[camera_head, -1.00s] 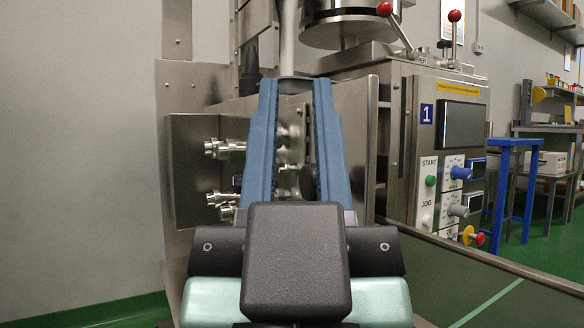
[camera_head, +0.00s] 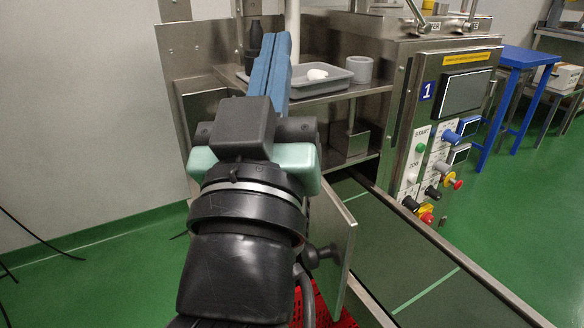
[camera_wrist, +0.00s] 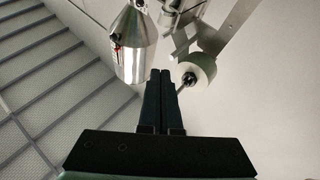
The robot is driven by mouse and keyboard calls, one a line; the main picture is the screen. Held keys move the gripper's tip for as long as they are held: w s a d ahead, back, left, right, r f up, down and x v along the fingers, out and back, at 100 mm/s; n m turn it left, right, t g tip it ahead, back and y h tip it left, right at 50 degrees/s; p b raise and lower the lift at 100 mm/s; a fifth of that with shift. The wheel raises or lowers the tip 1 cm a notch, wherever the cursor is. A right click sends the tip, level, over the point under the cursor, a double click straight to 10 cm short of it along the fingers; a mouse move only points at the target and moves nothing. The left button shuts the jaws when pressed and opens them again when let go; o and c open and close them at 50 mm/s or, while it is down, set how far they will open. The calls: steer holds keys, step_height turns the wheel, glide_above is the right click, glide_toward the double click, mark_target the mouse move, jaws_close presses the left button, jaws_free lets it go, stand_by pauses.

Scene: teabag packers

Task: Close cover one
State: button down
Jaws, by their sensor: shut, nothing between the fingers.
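My gripper (camera_head: 270,40) is raised in front of the number 1 machine (camera_head: 445,100), its blue fingers together with nothing between them. In the wrist view the fingers (camera_wrist: 162,75) also show shut and empty. A steel panel with a dark knob (camera_head: 340,250) stands out below the machine's opening, beside my arm. Another steel panel (camera_head: 203,108) is angled out left of the fingers. I cannot tell which panel is cover one. The compartment between is open to view; my arm hides part of it.
A grey tray (camera_head: 335,86) with a white item and a grey ring (camera_head: 358,69) sit on the machine's shelf. A dark conveyor (camera_head: 420,250) runs at the right. A red crate (camera_head: 322,306) is low behind my arm. Green floor at the left is mostly clear.

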steer(key=a+f+n+g+h+p, duration=0.2)
steer(key=a+f+n+g+p, duration=0.15)
steer(key=f, duration=0.65)
steer(key=a+f+n+g+h+p, duration=0.1)
steer(key=a+f+n+g+p, duration=0.2)
steer(key=f, duration=0.6)
steer(key=s+f+n+h+p, duration=0.2)
steer(key=s+f+n+p, duration=0.15)
steer(key=s, duration=0.35)
steer(key=s+f+n+h+p, duration=0.1)
steer(key=s+f+n+p, duration=0.2)
steer(key=s, duration=0.4)
steer(key=s+d+x, duration=0.1)
steer(key=d+x, duration=0.1)
steer(key=x, duration=1)
steer(key=shift+w+d+f+m+g+p, duration=0.15)
steer(key=shift+w+d+m+g+p, duration=0.15)
steer(key=shift+w+m+g, duration=0.1)
